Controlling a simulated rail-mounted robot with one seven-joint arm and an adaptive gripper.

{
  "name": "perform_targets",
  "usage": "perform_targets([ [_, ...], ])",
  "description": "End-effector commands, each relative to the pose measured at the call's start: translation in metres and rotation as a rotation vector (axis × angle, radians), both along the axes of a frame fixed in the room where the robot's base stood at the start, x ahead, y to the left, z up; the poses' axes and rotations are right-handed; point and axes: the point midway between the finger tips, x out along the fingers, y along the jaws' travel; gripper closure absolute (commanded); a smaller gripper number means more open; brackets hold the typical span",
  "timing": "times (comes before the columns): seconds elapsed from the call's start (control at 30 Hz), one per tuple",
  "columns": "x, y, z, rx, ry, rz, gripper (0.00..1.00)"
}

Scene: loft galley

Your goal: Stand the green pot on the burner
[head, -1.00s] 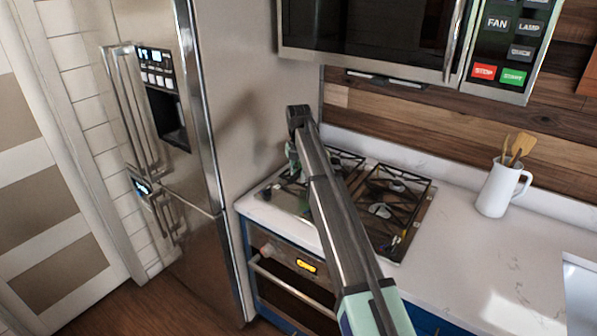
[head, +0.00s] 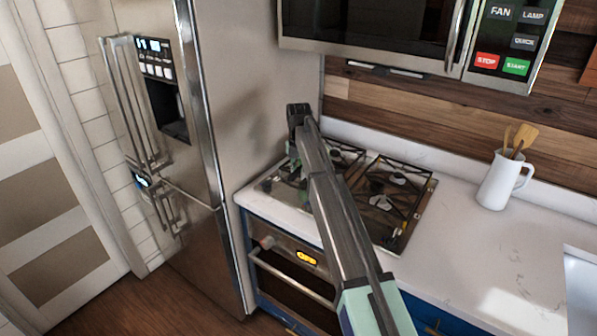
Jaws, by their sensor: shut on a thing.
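The gas stove (head: 399,226) is set in the white counter, with dark grates over its burners (head: 381,203). My arm crosses in front of its left half. My gripper (head: 294,163) hangs down past the arm's far end, over the left side of the stove, and is mostly hidden by the arm. It is shut on the green pot (head: 303,191), of which only a small green patch shows at the arm's left edge. Whether the pot touches the grate cannot be told.
A steel fridge (head: 195,150) stands close on the left. A microwave (head: 375,30) hangs above the stove. A white jug (head: 495,186) with wooden utensils stands on the counter to the right. The counter between jug and stove is clear.

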Motion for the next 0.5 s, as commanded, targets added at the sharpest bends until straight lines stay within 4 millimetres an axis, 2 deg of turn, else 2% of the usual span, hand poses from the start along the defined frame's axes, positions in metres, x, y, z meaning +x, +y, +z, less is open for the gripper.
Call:
perform_targets([
  [0.47,0.0002,0.0,-0.0047,0.0,-0.001,0.0,1.0],
  [0.5,0.0002,0.0,-0.0047,0.0,-0.001,0.0,0.7],
])
